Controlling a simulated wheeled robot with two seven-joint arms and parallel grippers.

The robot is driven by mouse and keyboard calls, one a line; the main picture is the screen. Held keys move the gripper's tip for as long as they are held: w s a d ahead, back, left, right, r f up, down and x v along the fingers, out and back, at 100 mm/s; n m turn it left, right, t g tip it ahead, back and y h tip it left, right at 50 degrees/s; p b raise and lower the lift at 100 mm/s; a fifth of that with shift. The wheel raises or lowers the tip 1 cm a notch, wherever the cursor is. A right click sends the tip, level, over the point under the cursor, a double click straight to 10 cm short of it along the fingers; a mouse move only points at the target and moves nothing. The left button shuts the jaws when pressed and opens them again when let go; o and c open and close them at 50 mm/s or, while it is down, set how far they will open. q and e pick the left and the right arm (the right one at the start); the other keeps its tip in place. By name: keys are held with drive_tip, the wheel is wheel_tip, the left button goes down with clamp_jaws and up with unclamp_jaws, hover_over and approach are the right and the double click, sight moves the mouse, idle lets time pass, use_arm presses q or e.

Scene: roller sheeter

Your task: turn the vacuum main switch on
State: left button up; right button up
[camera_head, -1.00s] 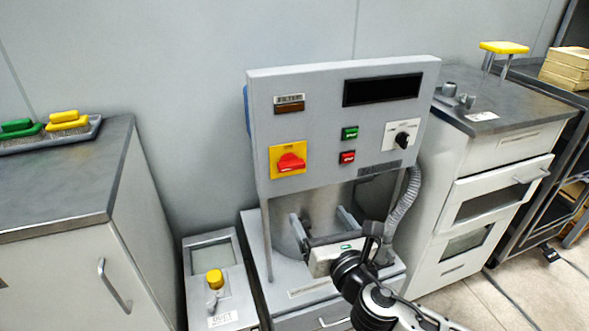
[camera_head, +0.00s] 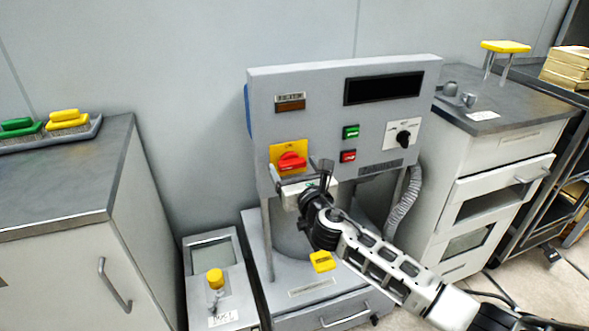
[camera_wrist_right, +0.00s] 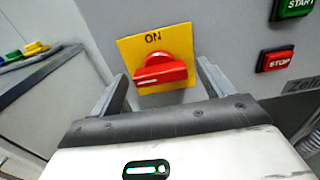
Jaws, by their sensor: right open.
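The main switch is a red rotary knob (camera_head: 291,163) on a yellow plate (camera_head: 276,152) at the left of the grey machine's front panel. In the right wrist view the red knob (camera_wrist_right: 160,72) has its grip bar nearly level, and the yellow plate (camera_wrist_right: 129,50) reads "ON" above it. My right gripper (camera_head: 298,174) is just in front of and below the knob. In the wrist view the fingers of my right gripper (camera_wrist_right: 160,88) are open, one on each side of the knob, with gaps between. My left gripper is not in view.
A green START button (camera_head: 350,132), a red STOP button (camera_head: 348,156) and a black selector (camera_head: 403,138) sit right of the switch. A left cabinet (camera_head: 70,215) holds brushes. A small box with a yellow knob (camera_head: 215,279) stands below. A drawer cabinet (camera_head: 497,170) is at right.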

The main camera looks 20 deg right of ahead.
drive_tip(key=shift+w, duration=0.3)
drive_tip(key=c, duration=1)
